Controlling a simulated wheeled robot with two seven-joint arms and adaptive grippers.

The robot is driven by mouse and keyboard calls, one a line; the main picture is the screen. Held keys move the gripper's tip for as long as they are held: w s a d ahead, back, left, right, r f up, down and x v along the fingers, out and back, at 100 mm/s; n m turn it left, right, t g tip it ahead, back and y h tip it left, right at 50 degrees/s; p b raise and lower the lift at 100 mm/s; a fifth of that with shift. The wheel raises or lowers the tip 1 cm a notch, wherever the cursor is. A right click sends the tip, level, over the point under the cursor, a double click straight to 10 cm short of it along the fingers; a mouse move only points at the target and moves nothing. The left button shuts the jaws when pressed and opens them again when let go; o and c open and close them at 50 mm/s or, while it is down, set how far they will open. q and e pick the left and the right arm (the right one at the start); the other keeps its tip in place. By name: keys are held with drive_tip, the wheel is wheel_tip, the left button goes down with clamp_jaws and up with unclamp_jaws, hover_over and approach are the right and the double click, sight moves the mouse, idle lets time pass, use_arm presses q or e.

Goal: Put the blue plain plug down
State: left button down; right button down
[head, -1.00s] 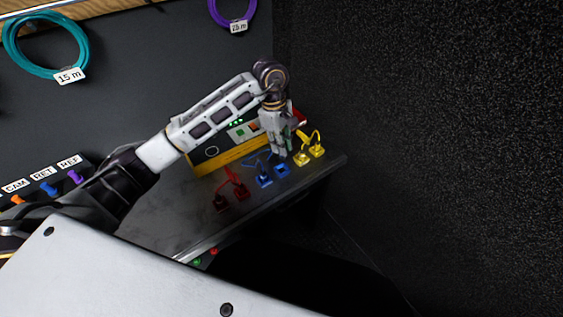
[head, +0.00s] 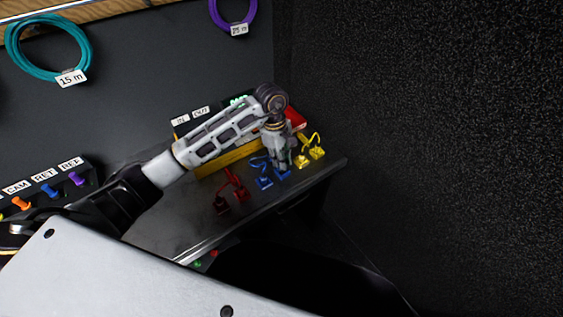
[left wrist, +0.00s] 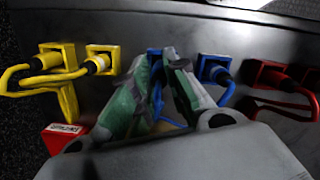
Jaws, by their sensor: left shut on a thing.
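My left gripper (head: 281,166) is low over the shelf at the second blue socket block (head: 284,174). In the left wrist view its fingers (left wrist: 164,68) are closed together, with blue showing between and behind them. The blue plain plug is in the fingers and mostly hidden. I cannot tell whether it sits in the block or just above it. The other blue block (head: 264,184) holds a blue plug (left wrist: 215,72), with a blue cable (left wrist: 229,95) running back towards my gripper. My right gripper is not in view.
Yellow plugs in yellow blocks (head: 317,152) stand close to the right of the gripper, and red plugs in red blocks (head: 222,201) to the left. A yellow-edged box (head: 212,169) is behind. The shelf edge and a dark wall (head: 430,130) lie to the right.

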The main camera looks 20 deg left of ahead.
use_arm(q)
drive_tip(key=shift+f, duration=0.85)
drive_tip(key=shift+f, duration=0.1)
drive_tip(key=c, duration=1.4)
unclamp_jaws()
drive_tip(key=shift+w+a+r+b, duration=0.1)
drive_tip(key=shift+a+r, duration=0.2)
drive_tip(key=shift+r, duration=1.7)
drive_tip(key=shift+w+a+r+b, duration=0.15)
drive_tip(key=shift+a+r, duration=0.15)
drive_tip(key=shift+r, duration=1.75)
drive_tip(key=shift+a+r+b, duration=0.1)
drive_tip(key=shift+a+r, duration=0.2)
drive_tip(key=shift+r, duration=1.7)
